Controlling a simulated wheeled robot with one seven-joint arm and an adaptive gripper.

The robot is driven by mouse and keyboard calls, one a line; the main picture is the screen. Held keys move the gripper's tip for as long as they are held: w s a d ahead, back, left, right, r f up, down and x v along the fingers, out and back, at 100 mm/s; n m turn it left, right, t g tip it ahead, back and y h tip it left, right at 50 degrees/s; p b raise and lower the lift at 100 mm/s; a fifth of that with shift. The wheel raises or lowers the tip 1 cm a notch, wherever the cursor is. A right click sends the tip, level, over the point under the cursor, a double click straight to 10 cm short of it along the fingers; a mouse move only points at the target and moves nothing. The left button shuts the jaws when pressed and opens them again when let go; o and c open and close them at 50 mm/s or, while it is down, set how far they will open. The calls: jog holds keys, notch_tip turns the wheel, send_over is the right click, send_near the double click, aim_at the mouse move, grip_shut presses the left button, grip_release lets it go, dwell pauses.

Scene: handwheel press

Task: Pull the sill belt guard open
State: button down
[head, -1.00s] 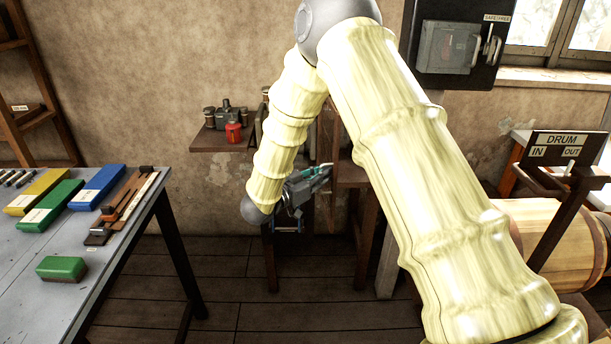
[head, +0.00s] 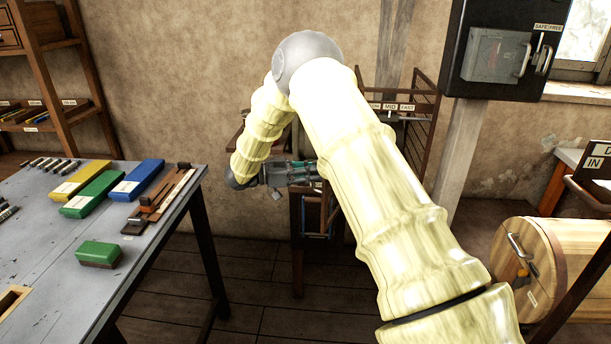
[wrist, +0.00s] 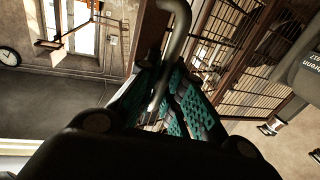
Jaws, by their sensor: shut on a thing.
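In the wrist view, my gripper (wrist: 166,85) is shut on a bent grey bar handle (wrist: 178,32), which passes between its teal finger pads. A brown barred guard (wrist: 232,48) shows just to the right of the fingers. In the head view, my gripper (head: 308,172) is low behind my arm, and its fingertips are partly hidden. Part of the brown barred guard (head: 427,118) stands to the right behind my arm, near a plate marked MID and FAST. My arm hides much of the machine, and how the handle joins the guard is not clear.
A grey workbench (head: 130,262) with coloured boxes stands on the left. A wooden drum (head: 527,262) is at the right. A dark switch box (head: 500,55) is mounted on a post. Dark floor (head: 262,305) between bench and arm is clear.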

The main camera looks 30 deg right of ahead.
jog(key=shift+w+a+f, duration=0.1)
jog(key=shift+w, duration=0.05)
jog(key=c, duration=1.5)
grip_release()
jog(key=shift+a, duration=0.1)
jog(key=shift+w, duration=0.1)
jog(key=v, duration=1.2)
